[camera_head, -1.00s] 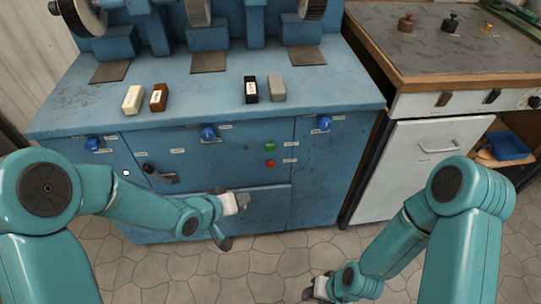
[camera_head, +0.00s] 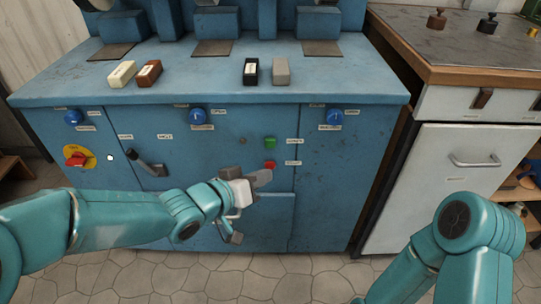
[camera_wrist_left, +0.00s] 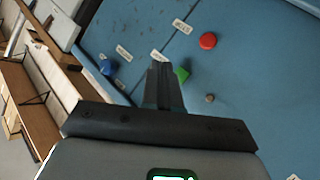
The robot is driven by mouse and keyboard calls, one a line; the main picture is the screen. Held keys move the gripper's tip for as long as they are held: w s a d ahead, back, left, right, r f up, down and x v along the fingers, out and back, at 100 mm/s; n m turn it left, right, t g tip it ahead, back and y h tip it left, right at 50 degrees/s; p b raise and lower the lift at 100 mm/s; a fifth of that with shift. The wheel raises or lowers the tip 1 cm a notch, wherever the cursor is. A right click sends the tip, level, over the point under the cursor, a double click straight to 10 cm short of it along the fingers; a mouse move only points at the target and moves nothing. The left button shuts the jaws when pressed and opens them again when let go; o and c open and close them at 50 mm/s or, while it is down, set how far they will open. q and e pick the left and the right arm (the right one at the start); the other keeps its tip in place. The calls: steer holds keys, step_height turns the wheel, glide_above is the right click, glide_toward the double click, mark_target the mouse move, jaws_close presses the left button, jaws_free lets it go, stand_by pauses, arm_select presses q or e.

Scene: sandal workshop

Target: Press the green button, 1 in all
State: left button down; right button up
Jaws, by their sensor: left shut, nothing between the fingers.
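The green button (camera_head: 270,142) sits on the front panel of the blue machine, just above the red button (camera_head: 269,165). My left gripper (camera_head: 264,178) is shut and empty, a little below the red button in the head view. In the left wrist view the shut fingers (camera_wrist_left: 163,82) point at the panel, and their tip covers part of the green button (camera_wrist_left: 183,73). The red button (camera_wrist_left: 208,40) is fully visible there. I cannot tell any contact with the green button. My right gripper is outside the picture.
The blue machine (camera_head: 330,190) also carries blue knobs (camera_head: 197,116), a black lever (camera_head: 148,163) and a red switch on a yellow plate (camera_head: 86,152). Several small blocks lie on its top. A white cabinet (camera_head: 440,190) stands at the right. The tiled floor in front is clear.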

mark_target(270, 143)
arm_select(q)
steer(key=shift+s+d+f+m+h+b, duration=0.3)
steer(key=shift+d+f+b, duration=0.3)
steer(key=shift+b, duration=0.35)
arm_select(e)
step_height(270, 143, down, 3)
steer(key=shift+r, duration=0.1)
arm_select(q)
steer(key=w+p, duration=0.5)
steer(key=w, duration=0.3)
steer(key=shift+w+p, duration=0.3)
steer(key=shift+w, duration=0.1)
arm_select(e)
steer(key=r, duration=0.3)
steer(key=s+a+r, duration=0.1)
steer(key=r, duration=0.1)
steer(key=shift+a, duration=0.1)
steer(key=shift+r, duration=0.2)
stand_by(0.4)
